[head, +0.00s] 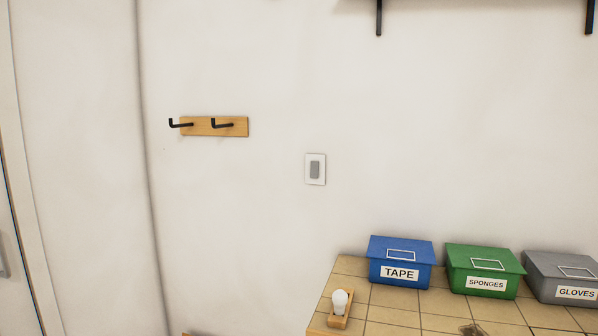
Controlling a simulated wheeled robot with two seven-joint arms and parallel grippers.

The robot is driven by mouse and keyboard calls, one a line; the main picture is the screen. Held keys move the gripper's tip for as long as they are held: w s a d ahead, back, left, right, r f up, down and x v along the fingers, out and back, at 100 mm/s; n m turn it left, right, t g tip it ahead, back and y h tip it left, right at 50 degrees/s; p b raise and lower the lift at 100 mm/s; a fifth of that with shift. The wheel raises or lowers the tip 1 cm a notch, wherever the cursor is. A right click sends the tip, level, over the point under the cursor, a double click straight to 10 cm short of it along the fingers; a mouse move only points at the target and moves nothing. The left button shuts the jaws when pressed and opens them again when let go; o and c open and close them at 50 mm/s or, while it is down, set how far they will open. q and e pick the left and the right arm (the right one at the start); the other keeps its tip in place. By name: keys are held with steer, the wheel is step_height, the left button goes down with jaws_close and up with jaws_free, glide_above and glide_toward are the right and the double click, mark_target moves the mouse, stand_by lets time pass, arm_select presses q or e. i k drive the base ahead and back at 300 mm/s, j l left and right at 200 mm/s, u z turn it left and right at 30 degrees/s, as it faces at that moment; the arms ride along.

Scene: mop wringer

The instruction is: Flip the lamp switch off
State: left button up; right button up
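A light switch (315,169) with a white plate and a grey rocker is on the white wall, near the middle of the head view. Which way the rocker is tipped is too small to tell. A small white bulb-shaped thing (340,302) stands on a wooden holder at the left end of the tiled counter; I cannot tell whether it is the lamp or lit. Neither of my grippers shows in the head view.
A tiled counter (393,317) fills the lower right. A blue TAPE box (402,258), a green SPONGES box (485,264) and a grey GLOVES box (562,268) stand along its back. A wooden hook rack (240,127) hangs left of the switch. The wall around the switch is clear.

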mark_target(315, 166)
steer(key=i+j, duration=0.25)
steer(key=j, duration=0.15)
steer(key=i+j, duration=0.3)
steer(key=j, duration=0.15)
steer(key=i+j, duration=0.25)
steer(key=j, duration=0.15)
steer(key=i+j, duration=0.25)
steer(key=j, duration=0.2)
steer(key=i+j, duration=0.55)
steer(key=j, duration=0.3)
steer(key=z, duration=0.05)
